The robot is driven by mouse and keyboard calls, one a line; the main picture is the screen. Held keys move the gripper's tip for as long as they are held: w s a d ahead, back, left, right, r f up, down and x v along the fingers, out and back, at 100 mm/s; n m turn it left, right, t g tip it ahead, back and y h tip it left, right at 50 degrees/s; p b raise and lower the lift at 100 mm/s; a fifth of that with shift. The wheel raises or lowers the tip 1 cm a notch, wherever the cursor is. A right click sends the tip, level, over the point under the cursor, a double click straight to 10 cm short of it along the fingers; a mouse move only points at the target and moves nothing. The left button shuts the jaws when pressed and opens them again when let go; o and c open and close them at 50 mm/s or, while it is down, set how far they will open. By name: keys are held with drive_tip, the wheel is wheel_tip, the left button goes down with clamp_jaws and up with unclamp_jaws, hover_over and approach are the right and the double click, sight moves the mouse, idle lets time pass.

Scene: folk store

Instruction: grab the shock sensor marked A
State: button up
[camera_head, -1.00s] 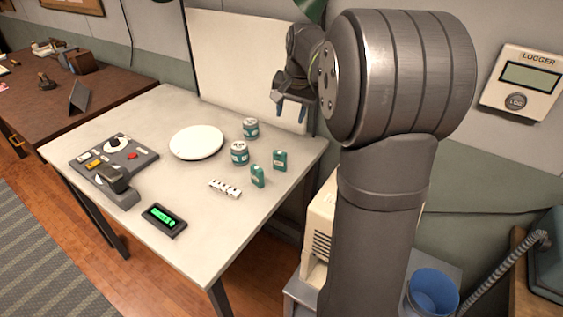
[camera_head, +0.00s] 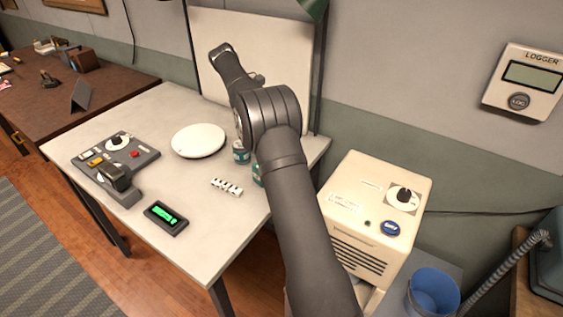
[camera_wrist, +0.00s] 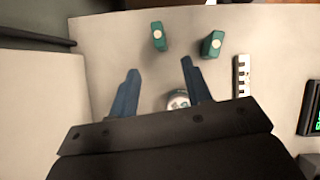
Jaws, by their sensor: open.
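Two small teal-green boxes stand on the table in the wrist view, a left one (camera_wrist: 158,36) and a right one (camera_wrist: 211,44). No letter is legible, so I cannot tell which thing is the shock sensor marked A. My gripper (camera_wrist: 160,68) is open and empty above the table, its fingertips short of the boxes in the picture. In the head view my arm hides the gripper and most of this group; one can (camera_head: 240,153) shows beside it.
A white plate (camera_head: 199,141), a white toothed strip (camera_head: 227,187), a device with a green display (camera_head: 166,218) and a control panel (camera_head: 101,152) are on the light table (camera_head: 82,131). A pale board (camera_head: 288,52) stands behind. A cream machine (camera_head: 345,185) is at right.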

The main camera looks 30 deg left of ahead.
drive_tip(key=x, duration=1.6)
drive_tip(key=shift+w+d+f, duration=0.1)
drive_tip(key=shift+d+f, duration=0.05)
drive_tip(key=shift+f, duration=0.05)
clamp_jaws()
